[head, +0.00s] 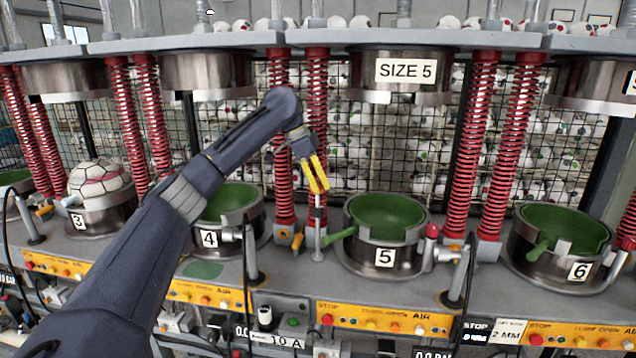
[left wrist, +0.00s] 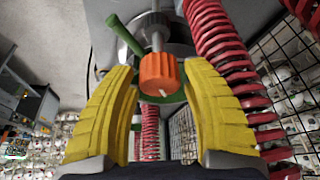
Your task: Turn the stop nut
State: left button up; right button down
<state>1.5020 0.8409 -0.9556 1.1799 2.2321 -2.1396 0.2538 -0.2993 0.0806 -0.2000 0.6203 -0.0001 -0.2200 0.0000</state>
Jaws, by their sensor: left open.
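My left gripper (head: 315,188) has yellow fingers and hangs above a thin upright metal post (head: 318,238) between presses 4 and 5. In the left wrist view, my left gripper (left wrist: 163,100) is open. The orange ribbed stop nut (left wrist: 158,74) sits on a grey rod (left wrist: 156,40) and appears between the two yellow fingers, with visible gaps on both sides. No grip on it shows. In the head view I cannot make out the nut clearly behind the fingers. My right gripper is in neither view.
Red springs (head: 283,150) rise close behind my left gripper. Bowl 4 (head: 240,240) is beside my forearm. A control panel (head: 385,318) runs along the front.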

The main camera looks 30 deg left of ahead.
pick_arm(q)
jog(key=c, duration=1)
jog(key=shift+r+m, duration=0.1)
jog(key=shift+m, duration=0.3)
jog(key=o, duration=1)
jog(key=shift+d, duration=0.1)
jog(key=v, duration=0.7)
jog(key=shift+r, duration=0.25)
